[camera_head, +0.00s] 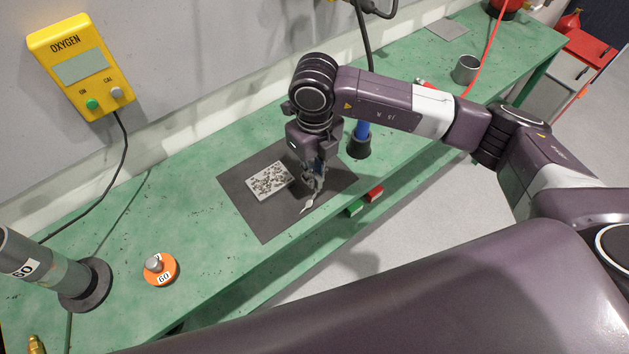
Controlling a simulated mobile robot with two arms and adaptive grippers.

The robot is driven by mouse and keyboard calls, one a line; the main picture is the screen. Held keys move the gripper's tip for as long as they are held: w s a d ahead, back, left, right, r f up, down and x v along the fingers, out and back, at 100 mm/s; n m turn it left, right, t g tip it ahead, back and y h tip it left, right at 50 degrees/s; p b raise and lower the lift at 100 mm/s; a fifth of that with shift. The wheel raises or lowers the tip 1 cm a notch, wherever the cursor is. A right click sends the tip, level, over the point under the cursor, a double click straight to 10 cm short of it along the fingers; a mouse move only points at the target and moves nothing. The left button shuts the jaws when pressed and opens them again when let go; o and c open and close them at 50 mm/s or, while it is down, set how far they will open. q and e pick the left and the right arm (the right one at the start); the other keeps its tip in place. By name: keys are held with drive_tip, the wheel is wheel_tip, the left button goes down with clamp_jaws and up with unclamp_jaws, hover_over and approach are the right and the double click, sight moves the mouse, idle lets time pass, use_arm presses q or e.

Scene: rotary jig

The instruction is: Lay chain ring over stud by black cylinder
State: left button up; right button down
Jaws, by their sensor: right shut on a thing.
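My right gripper (315,183) points down over the dark mat (268,222), just right of a speckled grey plate (270,180). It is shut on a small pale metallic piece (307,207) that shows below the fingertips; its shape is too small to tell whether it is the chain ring. A short grey knob (153,263) stands up from an orange disc (163,271) with black figures, at the lower left. A black cylindrical base (358,147) with a blue upper part stands right of the gripper, partly behind my arm. Which stud the task names is unclear. My left gripper is out of view.
A large grey cylinder (50,275) on a black flange stands at the far left. A metal cup (466,69) stands at the back right. Green bench between mat and orange disc is clear.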

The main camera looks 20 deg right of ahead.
wheel_tip(320, 180, up, 17)
drive_tip(key=b, duration=0.3)
drive_tip(key=shift+f, duration=0.15)
drive_tip(key=s+d+f+n, duration=0.3)
drive_tip(key=s+f+n, duration=0.1)
drive_tip(key=n, duration=1.2)
drive_tip(key=s+d+f+n, duration=0.3)
drive_tip(key=s+n, duration=0.2)
drive_tip(key=n, duration=1.1)
drive_tip(key=shift+f, duration=0.4)
